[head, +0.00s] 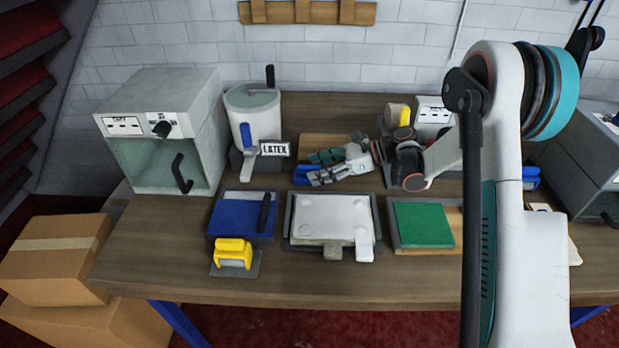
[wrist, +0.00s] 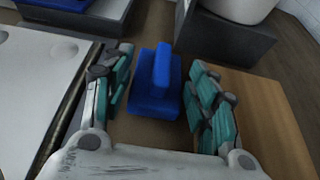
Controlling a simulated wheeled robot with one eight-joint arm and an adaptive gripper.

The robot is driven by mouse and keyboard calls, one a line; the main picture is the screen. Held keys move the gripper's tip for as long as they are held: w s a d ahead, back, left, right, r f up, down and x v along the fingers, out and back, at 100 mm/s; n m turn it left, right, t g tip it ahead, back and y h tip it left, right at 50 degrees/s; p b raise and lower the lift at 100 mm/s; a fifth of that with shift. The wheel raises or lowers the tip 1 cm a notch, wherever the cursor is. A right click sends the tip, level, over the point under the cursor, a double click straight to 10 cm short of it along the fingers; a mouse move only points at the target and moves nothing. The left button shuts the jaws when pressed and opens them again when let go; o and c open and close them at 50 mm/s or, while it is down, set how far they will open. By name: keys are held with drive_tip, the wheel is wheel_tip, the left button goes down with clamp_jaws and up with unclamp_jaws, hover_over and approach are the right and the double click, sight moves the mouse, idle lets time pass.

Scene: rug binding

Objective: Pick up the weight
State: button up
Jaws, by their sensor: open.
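A blue block with an upright grip, which looks like the weight, stands on the table (wrist: 155,90) in the wrist view. It is between and just beyond the two fingers of my gripper (wrist: 160,100), with a gap on each side. In the head view the blue weight (head: 300,175) shows partly at the tips of my gripper (head: 318,168), behind the pale board. My gripper is open, with teal finger pads, and holds nothing. Part of the weight is hidden by my fingers in the head view.
A wooden board (wrist: 262,110) lies right of the weight in the wrist view. In the head view a tray with a pale pad (head: 333,218), a blue tray (head: 238,215), a yellow tool (head: 232,252) and a green pad (head: 422,224) lie in front. A LATEX pot (head: 252,110) stands left.

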sight(302, 173)
drive_tip(key=x, duration=0.3)
drive_tip(key=shift+f+b, duration=0.15)
drive_tip(key=shift+b, duration=0.25)
drive_tip(key=c, duration=1.3)
clamp_jaws()
drive_tip(key=shift+r, duration=0.2)
